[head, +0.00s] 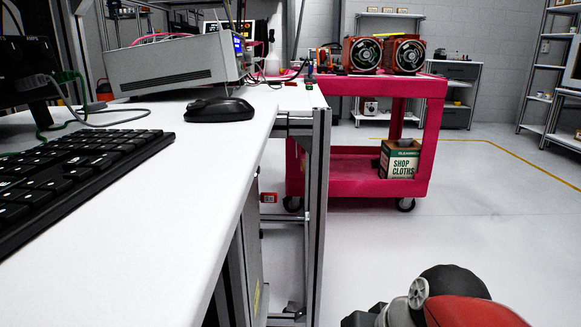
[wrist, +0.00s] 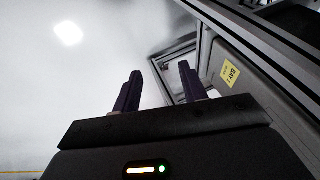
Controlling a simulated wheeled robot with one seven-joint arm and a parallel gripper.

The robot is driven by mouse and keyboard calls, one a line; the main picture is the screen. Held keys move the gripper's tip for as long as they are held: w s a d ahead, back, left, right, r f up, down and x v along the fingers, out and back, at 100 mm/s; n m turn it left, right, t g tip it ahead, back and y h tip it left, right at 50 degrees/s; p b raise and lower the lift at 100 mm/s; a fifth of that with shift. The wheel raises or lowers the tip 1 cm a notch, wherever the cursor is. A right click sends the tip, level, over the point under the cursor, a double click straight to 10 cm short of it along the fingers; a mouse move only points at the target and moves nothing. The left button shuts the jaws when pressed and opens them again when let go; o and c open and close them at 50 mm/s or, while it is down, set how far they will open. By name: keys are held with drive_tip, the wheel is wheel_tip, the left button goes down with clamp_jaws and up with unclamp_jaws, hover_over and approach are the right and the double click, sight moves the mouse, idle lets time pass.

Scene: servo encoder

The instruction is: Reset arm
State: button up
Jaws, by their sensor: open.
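My gripper (wrist: 158,82) shows in the wrist view with its two dark fingers apart and nothing between them. Beyond the fingers are the pale floor and part of a metal frame. In the head view a red and grey part of my arm (head: 465,308) shows at the bottom right, low beside the bench. The gripper's fingers are not visible in the head view.
A white workbench (head: 150,225) fills the left, with a keyboard (head: 75,170), a mouse (head: 219,109) and a grey instrument (head: 172,66). A red cart (head: 372,188) with two servo-like units stands behind. A yellow-labelled cabinet (wrist: 250,80) is close right of the gripper. Floor at right is clear.

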drive_tip(key=s+d+t+h, duration=0.2)
drive_tip(key=s+d+h, duration=0.1)
drive_tip(key=d, duration=0.2)
wheel_tip(320, 180, up, 13)
drive_tip(key=p, duration=1.3)
drive_tip(key=shift+w+f+n, duration=0.15)
drive_tip(key=shift+w+n, duration=0.2)
drive_tip(key=shift+n, duration=0.05)
